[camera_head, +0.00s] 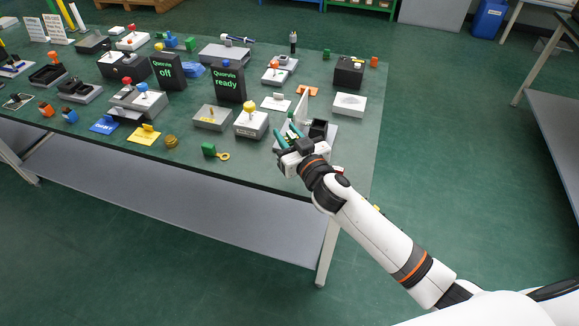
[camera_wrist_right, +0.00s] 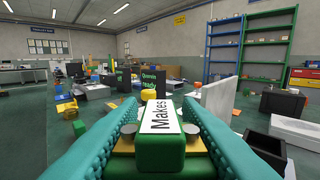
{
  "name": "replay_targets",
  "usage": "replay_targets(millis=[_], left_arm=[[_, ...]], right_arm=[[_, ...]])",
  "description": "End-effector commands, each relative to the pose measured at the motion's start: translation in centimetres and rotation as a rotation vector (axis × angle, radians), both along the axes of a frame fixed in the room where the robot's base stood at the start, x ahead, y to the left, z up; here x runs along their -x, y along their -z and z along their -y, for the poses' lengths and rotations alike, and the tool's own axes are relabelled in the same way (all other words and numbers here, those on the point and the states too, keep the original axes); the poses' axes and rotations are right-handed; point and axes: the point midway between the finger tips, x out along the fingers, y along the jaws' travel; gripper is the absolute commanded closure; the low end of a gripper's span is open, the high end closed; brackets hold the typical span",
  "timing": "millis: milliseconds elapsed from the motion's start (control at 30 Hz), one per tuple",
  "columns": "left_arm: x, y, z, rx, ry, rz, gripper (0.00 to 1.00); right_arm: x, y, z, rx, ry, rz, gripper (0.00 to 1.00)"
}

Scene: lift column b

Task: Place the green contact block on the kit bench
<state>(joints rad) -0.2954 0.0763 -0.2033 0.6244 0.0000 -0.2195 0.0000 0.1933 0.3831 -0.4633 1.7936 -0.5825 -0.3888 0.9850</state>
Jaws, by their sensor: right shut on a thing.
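My right gripper (camera_head: 290,136) is over the near right part of the dark green bench (camera_head: 180,190). In the right wrist view its teal fingers are shut on the green contact block (camera_wrist_right: 160,155), which has a white label reading "Makes" and a round metal contact at each side. In the head view the gripper hides most of the held block, and I cannot tell whether it touches anything below. Another small green block (camera_head: 208,150) lies on the bench to the left. My left gripper is not in view.
A grey base with a black box (camera_head: 318,128) stands close beside the right gripper. A yellow-knobbed box (camera_head: 250,121) is left of it, and a "Quersin ready" sign (camera_head: 228,84) stands behind. The bench is crowded; its near right corner is clearer.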

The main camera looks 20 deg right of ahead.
Motion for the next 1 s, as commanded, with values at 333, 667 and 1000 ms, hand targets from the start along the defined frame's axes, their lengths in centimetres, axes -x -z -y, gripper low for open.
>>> replay_targets(millis=[333, 667, 1000], left_arm=[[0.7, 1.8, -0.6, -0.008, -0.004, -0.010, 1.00], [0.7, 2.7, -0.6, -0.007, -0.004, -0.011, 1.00], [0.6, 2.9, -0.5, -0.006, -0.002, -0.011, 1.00]], right_arm=[[0.1, 4.9, 0.0, -0.002, 0.001, -0.001, 0.91], [0.1, 7.5, 0.0, 0.000, 0.000, 0.001, 0.91], [0.1, 7.8, 0.0, 0.000, 0.000, 0.000, 0.59]])
